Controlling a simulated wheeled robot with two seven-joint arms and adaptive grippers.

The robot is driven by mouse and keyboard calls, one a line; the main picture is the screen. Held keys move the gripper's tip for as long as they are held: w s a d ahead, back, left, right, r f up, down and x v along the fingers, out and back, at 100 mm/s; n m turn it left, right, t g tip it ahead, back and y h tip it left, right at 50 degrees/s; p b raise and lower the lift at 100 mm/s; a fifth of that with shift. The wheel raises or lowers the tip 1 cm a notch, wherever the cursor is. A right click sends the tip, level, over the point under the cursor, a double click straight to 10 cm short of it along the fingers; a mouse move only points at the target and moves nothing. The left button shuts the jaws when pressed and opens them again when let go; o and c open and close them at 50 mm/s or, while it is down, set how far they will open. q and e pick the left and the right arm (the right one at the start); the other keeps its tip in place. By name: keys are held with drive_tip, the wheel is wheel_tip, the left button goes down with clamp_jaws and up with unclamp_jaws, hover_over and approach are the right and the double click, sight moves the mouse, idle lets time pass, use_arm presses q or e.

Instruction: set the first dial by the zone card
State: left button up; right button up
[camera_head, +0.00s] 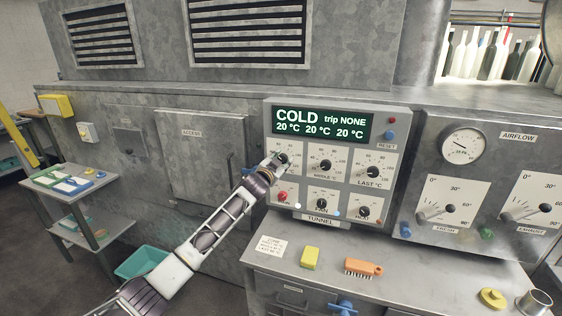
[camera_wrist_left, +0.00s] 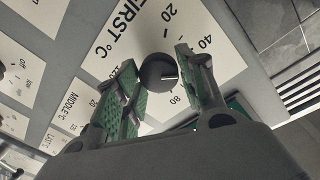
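The first dial (camera_wrist_left: 158,73) is a dark round knob on a white plate marked FIRST °C. Its white line points right in the left wrist view, between the 40 and 80 marks. My left gripper (camera_wrist_left: 157,72) has its green-padded fingers apart, one on each side of the knob; I cannot tell whether they touch it. In the head view my left gripper (camera_head: 276,162) partly covers this dial. The zone card (camera_head: 269,247) lies on the bench at the lower left, its small print unreadable. The display (camera_head: 321,124) reads COLD, trip NONE, and 20 °C three times. My right gripper is not in view.
The middle dial (camera_head: 325,166) and last dial (camera_head: 373,172) are to the right, with a row of lower controls beneath, including a red knob (camera_head: 282,196). A yellow sponge (camera_head: 310,257) and an orange brush (camera_head: 363,267) lie on the bench. The airflow panel (camera_head: 459,179) is further right.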

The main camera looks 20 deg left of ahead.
use_arm(q)
drive_tip(key=shift+o, duration=1.3)
drive_tip(key=shift+s, duration=0.1)
drive_tip(key=s+a, duration=0.1)
drive_tip(key=s, duration=1)
drive_tip(key=shift+s+r, duration=0.15)
drive_tip(key=shift+s, duration=0.2)
drive_tip(key=shift+a, duration=0.1)
